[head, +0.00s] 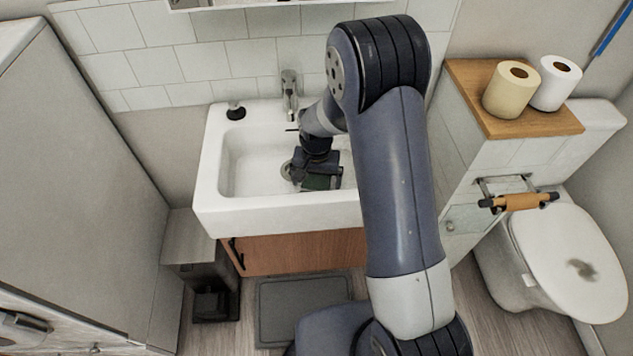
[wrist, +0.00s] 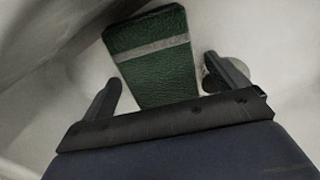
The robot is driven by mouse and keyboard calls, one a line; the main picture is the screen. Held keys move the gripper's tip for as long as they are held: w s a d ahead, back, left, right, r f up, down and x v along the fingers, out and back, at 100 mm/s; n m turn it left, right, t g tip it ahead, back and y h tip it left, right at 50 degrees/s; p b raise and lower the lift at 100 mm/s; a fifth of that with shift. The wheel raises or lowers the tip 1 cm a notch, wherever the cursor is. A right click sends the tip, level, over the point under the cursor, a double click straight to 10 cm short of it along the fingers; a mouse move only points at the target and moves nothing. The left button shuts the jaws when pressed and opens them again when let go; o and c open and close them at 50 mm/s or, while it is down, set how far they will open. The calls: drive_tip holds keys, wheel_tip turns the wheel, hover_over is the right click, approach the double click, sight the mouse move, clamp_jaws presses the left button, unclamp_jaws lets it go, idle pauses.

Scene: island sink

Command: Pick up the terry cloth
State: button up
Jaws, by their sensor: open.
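The terry cloth (wrist: 153,62) is a dark green, folded, textured piece with a pale grey stripe across it. It lies in the white sink basin. In the head view the cloth (head: 316,182) shows only in part, under my gripper. My gripper (wrist: 165,95) is open, with one finger to the left and one to the right of the cloth's near part. I see no clear contact between fingers and cloth. The cloth's near end is hidden behind the gripper body. In the head view my gripper (head: 320,172) is down inside the basin.
The white sink (head: 280,211) has raised walls around the basin. A faucet (head: 290,92) stands at its back edge, left of my arm. A dark round item (head: 236,112) sits on the back left rim. A round drain (wrist: 232,74) is just right of the cloth.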

sight(317, 179)
drive_tip(key=shift+c, duration=0.4)
drive_tip(key=c, duration=1.1)
drive_tip(key=shift+o, duration=0.2)
wheel_tip(317, 179, up, 18)
